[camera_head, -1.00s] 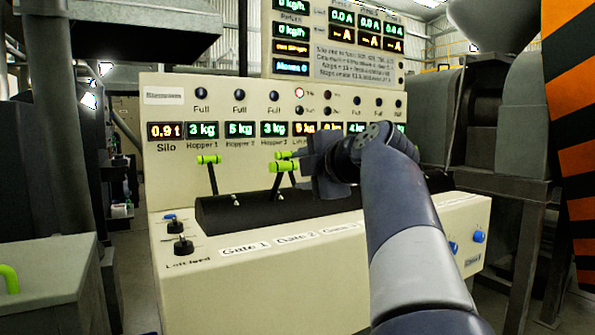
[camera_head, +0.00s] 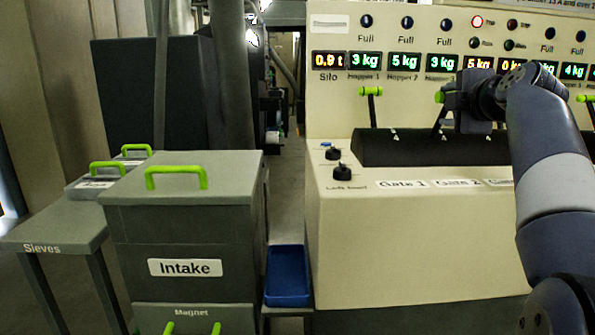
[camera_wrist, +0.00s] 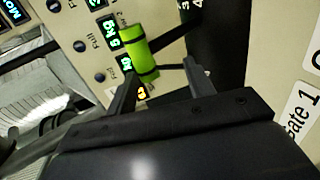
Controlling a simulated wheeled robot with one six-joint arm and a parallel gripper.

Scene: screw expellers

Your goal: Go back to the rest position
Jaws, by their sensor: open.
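My gripper (camera_head: 452,105) is in front of the control panel (camera_head: 410,245), at the right in the head view. In the wrist view my gripper (camera_wrist: 160,70) is open, with its two dark fingers apart and nothing held. A lever's green handle (camera_wrist: 138,50) shows just beyond the fingertips. I cannot tell whether a finger touches it. In the head view this handle (camera_head: 439,97) is partly hidden behind my gripper. Another green-handled lever (camera_head: 371,91) stands upright to its left, clear of my gripper.
A grey intake box (camera_head: 185,235) with a green handle stands left of the panel. A blue tray (camera_head: 287,275) lies between them. A sieves table (camera_head: 52,226) is at the far left. Two black knobs (camera_head: 340,171) sit on the panel's left part. A narrow aisle opens behind the tray.

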